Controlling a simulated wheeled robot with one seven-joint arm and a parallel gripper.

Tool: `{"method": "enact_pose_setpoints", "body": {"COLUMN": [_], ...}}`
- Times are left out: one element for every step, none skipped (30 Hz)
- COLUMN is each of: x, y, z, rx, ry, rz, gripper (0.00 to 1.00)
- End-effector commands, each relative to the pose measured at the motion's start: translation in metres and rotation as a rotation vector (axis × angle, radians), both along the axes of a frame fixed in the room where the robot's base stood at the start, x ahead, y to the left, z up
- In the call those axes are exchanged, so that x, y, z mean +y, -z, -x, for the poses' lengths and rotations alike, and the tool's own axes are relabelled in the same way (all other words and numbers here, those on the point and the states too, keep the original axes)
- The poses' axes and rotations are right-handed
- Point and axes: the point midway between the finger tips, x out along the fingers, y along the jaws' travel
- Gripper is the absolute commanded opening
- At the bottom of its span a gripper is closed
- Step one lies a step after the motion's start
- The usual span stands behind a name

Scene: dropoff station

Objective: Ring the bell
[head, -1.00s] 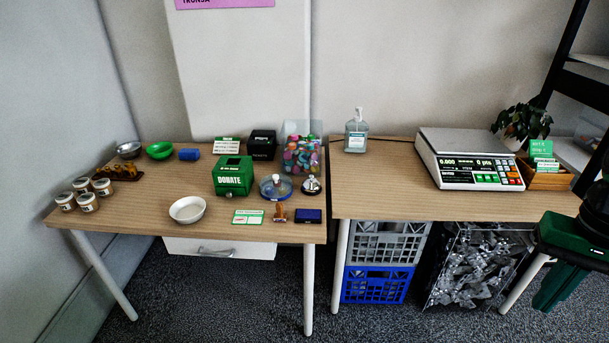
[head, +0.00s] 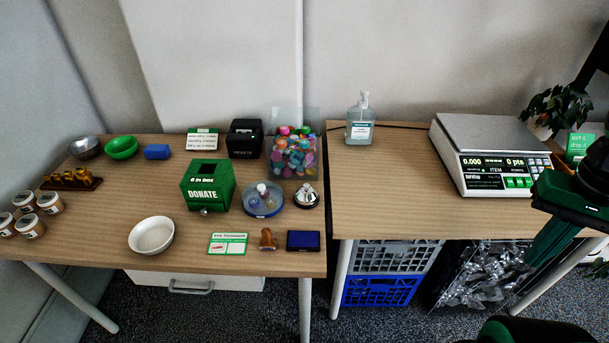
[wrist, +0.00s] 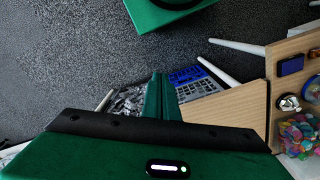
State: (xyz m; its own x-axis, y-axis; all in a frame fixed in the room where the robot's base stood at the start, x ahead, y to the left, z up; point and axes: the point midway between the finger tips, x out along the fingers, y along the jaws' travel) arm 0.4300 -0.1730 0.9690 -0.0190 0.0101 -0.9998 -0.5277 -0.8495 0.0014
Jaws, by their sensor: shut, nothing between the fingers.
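The bell (head: 306,196) is a small silver dome on a dark base, standing on the left table near its right edge. It also shows in the wrist view (wrist: 290,102) at the right. My gripper (head: 538,262) is dark green and hangs at the right, in front of the right table and well to the right of the bell. In the wrist view my gripper's fingers (wrist: 160,97) are together with nothing between them.
Close around the bell are a blue round dish (head: 262,205), a clear box of colourful pieces (head: 292,158) and an ink pad (head: 303,241). The scale (head: 485,160) and sanitizer bottle (head: 360,122) stand on the right table (head: 385,190), whose middle is clear.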

Motion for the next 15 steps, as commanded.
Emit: {"method": "enact_pose_setpoints", "body": {"x": [0.0, 0.0, 0.0, 0.0, 0.0, 0.0, 0.0, 0.0, 0.0, 0.0, 0.0, 0.0, 0.0, 0.001, 0.001], "y": [0.0, 0.0, 0.0, 0.0, 0.0, 0.0, 0.0, 0.0, 0.0, 0.0, 0.0, -0.004, -0.005, -0.005, -0.004], "z": [0.0, 0.0, 0.0, 0.0, 0.0, 0.0, 0.0, 0.0, 0.0, 0.0, 0.0, 0.008, 0.006, 0.002, -0.007], "rx": [0.0, 0.0, 0.0, 0.0, 0.0, 0.0, 0.0, 0.0, 0.0, 0.0, -0.001, -0.014, -0.021, -0.027, -0.039], "ry": [0.0, 0.0, 0.0, 0.0, 0.0, 0.0, 0.0, 0.0, 0.0, 0.0, -0.002, -0.014, -0.026, -0.047, -0.085], "rz": [0.0, 0.0, 0.0, 0.0, 0.0, 0.0, 0.0, 0.0, 0.0, 0.0, 0.0, 0.001, 0.005, 0.01, 0.019], "gripper": [0.0, 0.0, 0.0, 0.0, 0.0, 0.0, 0.0, 0.0, 0.0, 0.0, 0.0, 0.0, 0.0, 0.0, 0.0]}}
